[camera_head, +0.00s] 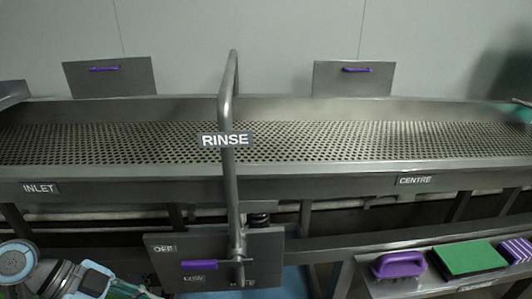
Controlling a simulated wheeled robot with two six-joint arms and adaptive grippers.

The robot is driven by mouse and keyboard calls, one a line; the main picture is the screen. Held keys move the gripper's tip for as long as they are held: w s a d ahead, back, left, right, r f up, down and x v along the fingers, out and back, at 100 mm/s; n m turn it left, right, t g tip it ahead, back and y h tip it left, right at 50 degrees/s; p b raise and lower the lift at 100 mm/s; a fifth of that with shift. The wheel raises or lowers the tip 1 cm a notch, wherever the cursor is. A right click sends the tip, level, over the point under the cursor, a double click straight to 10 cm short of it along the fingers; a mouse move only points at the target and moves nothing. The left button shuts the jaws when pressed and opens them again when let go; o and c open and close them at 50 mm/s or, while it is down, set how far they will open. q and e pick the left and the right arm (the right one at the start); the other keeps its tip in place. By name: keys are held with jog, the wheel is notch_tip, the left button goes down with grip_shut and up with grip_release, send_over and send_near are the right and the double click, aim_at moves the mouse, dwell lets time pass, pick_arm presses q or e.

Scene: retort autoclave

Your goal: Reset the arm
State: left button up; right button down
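Part of my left arm shows in the bottom left corner, with a round grey joint and pale blue caps. It runs off the bottom edge, and its gripper fingers are not visible. My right arm and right gripper are not in view. A grey bent pipe labelled RINSE stands upright in front of the perforated conveyor bed (330,140). Its control panel (262,260) has a purple lever (205,264) lying about level, between the OFF and LOW labels. My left arm is to the left of this panel and apart from the lever.
A shelf at the lower right holds a purple-handled brush (398,265), a green pad (468,258) and a purple-and-white striped item (518,249). Two plates with purple handles (104,69) (357,69) stand behind the bed. A teal shape (522,112) is cut off at the right edge.

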pick_arm(q)
jog(key=w+a+f+n+t+y, duration=0.3)
jog(key=w+a+f+n+t, duration=0.2)
jog(key=w+a+f+n, duration=0.45)
jog(key=s+a+f+n+y, duration=0.2)
jog(key=a+f, duration=0.3)
jog(key=f, duration=0.4)
jog(key=s+a+f+n+y, duration=0.2)
jog(key=s+a+f, duration=0.15)
jog(key=f, duration=0.45)
jog(key=s+d+f+n+g+y, duration=0.1)
jog(key=s+d+f+g+y, duration=0.1)
jog(key=s+f, duration=0.75)
jog(key=s+d+f+n+g+y, duration=0.1)
jog(key=s+d+f+n, duration=0.1)
jog(key=s+f, duration=0.7)
jog(key=s+d+f+g, duration=0.2)
jog(key=s+d+f, duration=0.4)
jog(key=s+d, duration=0.5)
jog(key=shift+s+d+f+m+h, duration=0.15)
jog(key=shift+s+d+m+h, duration=0.05)
jog(key=shift+d+m+h, duration=0.2)
